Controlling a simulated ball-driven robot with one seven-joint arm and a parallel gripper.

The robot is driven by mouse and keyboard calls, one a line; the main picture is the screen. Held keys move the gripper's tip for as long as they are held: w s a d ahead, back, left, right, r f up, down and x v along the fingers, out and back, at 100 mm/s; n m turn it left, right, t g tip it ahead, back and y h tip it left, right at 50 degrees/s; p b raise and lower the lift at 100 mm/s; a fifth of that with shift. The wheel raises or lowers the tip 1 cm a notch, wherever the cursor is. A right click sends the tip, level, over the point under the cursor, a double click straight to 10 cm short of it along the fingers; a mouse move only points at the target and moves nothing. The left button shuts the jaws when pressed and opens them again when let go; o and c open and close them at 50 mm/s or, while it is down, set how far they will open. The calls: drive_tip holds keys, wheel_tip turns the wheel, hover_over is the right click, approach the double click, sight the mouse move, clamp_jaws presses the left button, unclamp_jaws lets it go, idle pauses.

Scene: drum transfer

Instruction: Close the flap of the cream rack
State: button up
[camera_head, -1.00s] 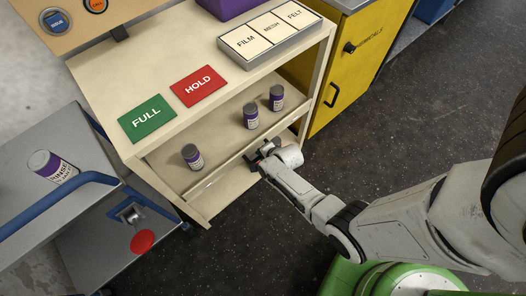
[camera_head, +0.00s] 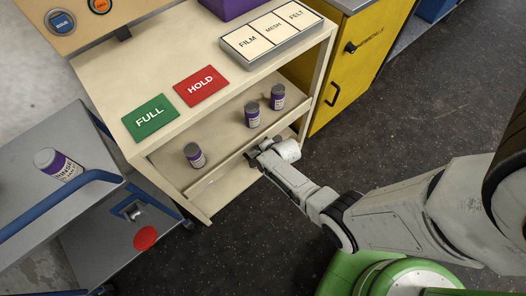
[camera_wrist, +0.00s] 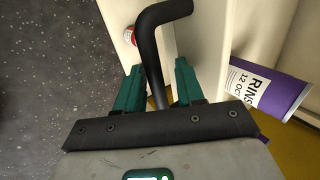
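The cream rack (camera_head: 150,158) stands at the centre left of the head view. A cream front strip along its middle shelf, apparently the flap (camera_head: 222,174), runs below several purple bottles. My gripper (camera_head: 256,152) is at the front of this shelf, near the strip's right part. In the wrist view, a black bent handle (camera_wrist: 153,55) passes between the green fingers of my gripper (camera_wrist: 158,82). The fingers are apart, one on each side of it, and I see no firm grip. The flap's exact angle is hard to tell.
Purple bottles (camera_head: 194,155) stand on the shelf; one labelled RINSE (camera_wrist: 270,88) is close on the right in the wrist view. A grey cart (camera_head: 75,125) with a blue rail is at left. A yellow cabinet (camera_head: 360,60) is at right. Dark floor (camera_head: 400,125) lies clear before it.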

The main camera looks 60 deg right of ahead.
drive_tip(key=shift+s, duration=0.1)
drive_tip(key=p+v, duration=0.3)
drive_tip(key=v, duration=0.7)
drive_tip(key=shift+r, duration=0.3)
drive_tip(key=shift+s+a, duration=0.1)
drive_tip(key=s+a+r+n+g, duration=0.1)
drive_tip(key=s+a+r+n, duration=0.2)
drive_tip(key=r+n, duration=0.3)
drive_tip(key=s+a+r+n+g+y, duration=0.1)
drive_tip(key=s+a+r+n+g, duration=0.1)
drive_tip(key=s+a+r+n, duration=0.2)
drive_tip(key=s+a+r+n+g, duration=0.2)
drive_tip(key=s+a+r+n, duration=0.2)
drive_tip(key=r+n, duration=0.6)
drive_tip(key=shift+s+r+n+y, duration=0.25)
drive_tip(key=shift+s+n+y, duration=0.05)
drive_tip(key=shift+s+n, duration=0.1)
idle(0.3)
idle(0.5)
